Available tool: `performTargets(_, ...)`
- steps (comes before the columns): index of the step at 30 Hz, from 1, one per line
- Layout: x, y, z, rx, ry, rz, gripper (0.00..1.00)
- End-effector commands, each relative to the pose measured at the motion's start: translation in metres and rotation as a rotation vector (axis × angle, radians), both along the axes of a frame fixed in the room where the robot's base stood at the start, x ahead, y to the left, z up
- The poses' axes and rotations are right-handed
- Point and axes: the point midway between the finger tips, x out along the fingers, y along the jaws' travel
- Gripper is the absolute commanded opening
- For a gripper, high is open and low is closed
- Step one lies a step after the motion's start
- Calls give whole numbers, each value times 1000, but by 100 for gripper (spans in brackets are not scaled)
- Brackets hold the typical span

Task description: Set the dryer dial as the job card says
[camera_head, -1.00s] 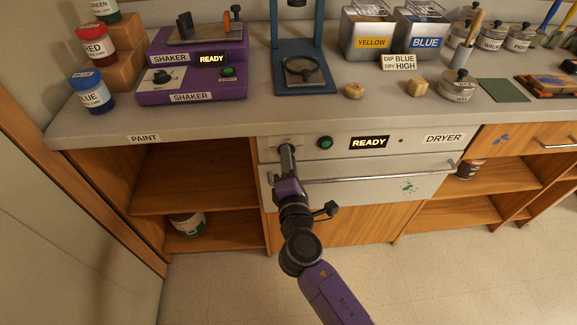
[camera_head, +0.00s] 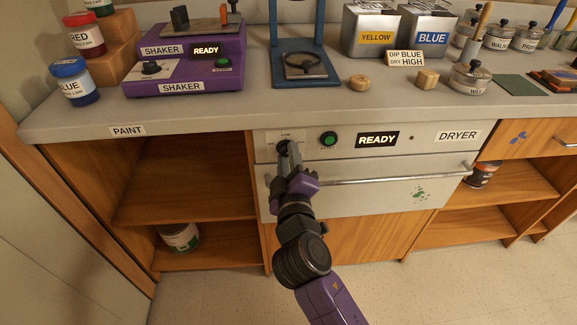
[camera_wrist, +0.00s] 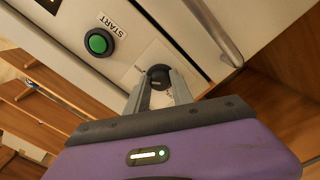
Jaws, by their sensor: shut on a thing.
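The dryer (camera_head: 370,195) is a pale drawer-like front under the counter, with a long bar handle. Its black dial (camera_head: 282,147) is at the left end of the panel, below a small "LOW" label, and shows in the wrist view (camera_wrist: 159,76). My gripper (camera_head: 287,152) reaches the dial, and its fingers are shut on it; it also shows in the wrist view (camera_wrist: 160,84). The fingers partly hide the dial, and I cannot read its setting. The job card (camera_head: 404,60) on the counter reads "DIP BLUE" and "DRY HIGH".
Right of the dial are a green start button (camera_head: 328,139) and a lit "READY" display (camera_head: 377,139). The dryer handle (camera_head: 385,178) sticks out below. A purple shaker (camera_head: 185,80), blue and red jars, wooden blocks and two tins stand on the counter. Open shelves flank the dryer.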

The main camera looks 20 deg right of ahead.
Motion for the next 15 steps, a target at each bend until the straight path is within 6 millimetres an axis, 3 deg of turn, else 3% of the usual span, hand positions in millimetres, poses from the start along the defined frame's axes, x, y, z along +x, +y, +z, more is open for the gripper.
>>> performTargets(15,0,0,-3,259,-82,-3,0)
